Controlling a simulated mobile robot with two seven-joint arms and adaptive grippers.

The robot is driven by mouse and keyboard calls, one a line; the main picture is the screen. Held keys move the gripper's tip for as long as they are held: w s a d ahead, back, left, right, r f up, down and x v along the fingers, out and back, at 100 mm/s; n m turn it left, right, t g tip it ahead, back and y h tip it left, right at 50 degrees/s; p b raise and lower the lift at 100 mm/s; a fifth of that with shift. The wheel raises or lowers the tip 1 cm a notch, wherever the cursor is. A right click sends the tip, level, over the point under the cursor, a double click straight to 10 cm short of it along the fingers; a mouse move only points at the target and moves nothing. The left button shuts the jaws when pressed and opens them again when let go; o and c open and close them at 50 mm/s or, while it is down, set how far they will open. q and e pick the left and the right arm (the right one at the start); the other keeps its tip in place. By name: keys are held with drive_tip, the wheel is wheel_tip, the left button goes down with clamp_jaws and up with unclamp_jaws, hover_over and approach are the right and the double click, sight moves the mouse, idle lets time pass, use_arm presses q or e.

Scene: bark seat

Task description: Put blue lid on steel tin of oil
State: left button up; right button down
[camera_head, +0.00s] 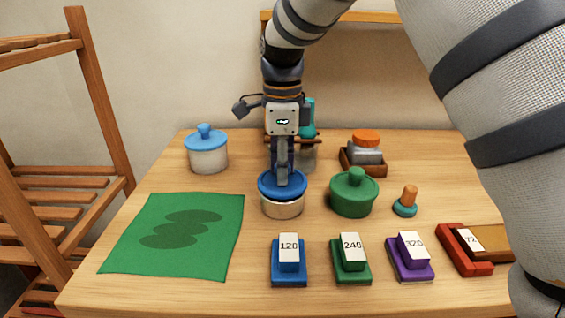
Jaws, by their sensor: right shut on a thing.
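The blue lid (269,187) is at the middle of the table, directly over the steel tin (283,208). It looks level and on or just above the tin's rim; I cannot tell if it touches. My right gripper (283,178) points straight down and is shut on the blue lid's knob, which its fingers hide. The inside of the tin is hidden under the lid. My left gripper is not in view.
A white pot with blue lid (207,155) stands back left. A green lidded pot (353,194) is close right of the tin. A green cloth (175,237) lies left. Several numbered blocks, such as the blue one (289,272), line the front. A wooden rack (70,150) stands left.

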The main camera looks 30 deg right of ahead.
drive_tip(key=shift+f, duration=0.6)
idle(0.5)
drive_tip(key=shift+c, duration=1.9)
unclamp_jaws()
drive_tip(key=shift+r, duration=3.5)
